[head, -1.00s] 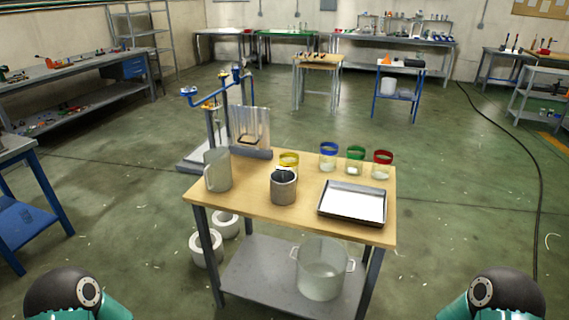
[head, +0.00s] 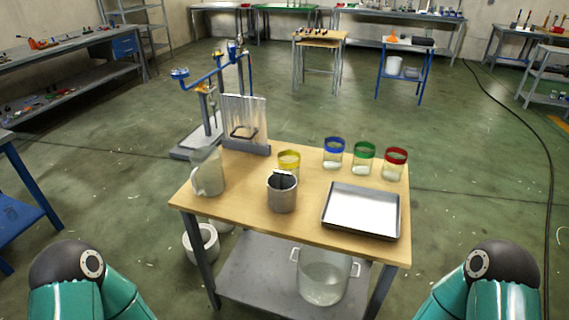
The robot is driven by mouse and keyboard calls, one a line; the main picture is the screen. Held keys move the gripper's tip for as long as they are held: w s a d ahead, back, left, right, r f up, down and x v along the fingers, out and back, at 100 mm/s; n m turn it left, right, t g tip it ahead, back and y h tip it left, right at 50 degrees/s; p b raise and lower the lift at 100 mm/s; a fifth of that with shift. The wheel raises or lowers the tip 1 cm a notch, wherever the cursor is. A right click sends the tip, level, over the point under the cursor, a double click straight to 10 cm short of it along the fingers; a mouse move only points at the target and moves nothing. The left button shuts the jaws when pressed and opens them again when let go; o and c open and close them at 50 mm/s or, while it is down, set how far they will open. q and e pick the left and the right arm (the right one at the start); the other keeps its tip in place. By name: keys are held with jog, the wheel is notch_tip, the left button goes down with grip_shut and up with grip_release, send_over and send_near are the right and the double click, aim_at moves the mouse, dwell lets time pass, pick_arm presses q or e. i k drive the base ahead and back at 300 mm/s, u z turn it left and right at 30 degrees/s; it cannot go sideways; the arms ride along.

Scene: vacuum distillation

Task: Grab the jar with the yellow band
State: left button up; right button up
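The jar with the yellow band (head: 289,161) stands upright on the wooden-topped table (head: 240,192). It is behind a grey metal cup (head: 282,195), which hides its lower part. To its right stand the jar with the blue band (head: 333,155), the jar with the green band (head: 363,160) and the jar with the red band (head: 395,165). My two arms show at the bottom left and bottom right corners, but neither gripper is in view.
A pale jug (head: 209,175) stands at the table's left end. A metal tray (head: 361,211) lies at its right front. A clear panel on a grey base (head: 246,147) and a blue-armed stand (head: 206,115) are behind left. A pot (head: 323,278) sits on the lower shelf.

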aim_at(289, 168)
jog(key=u, duration=0.6)
jog(key=k, duration=1.05)
jog(key=u, duration=1.05)
jog(key=i, duration=0.3)
jog(key=z, duration=0.7)
jog(key=i, duration=1.45)
jog(key=z, duration=0.55)
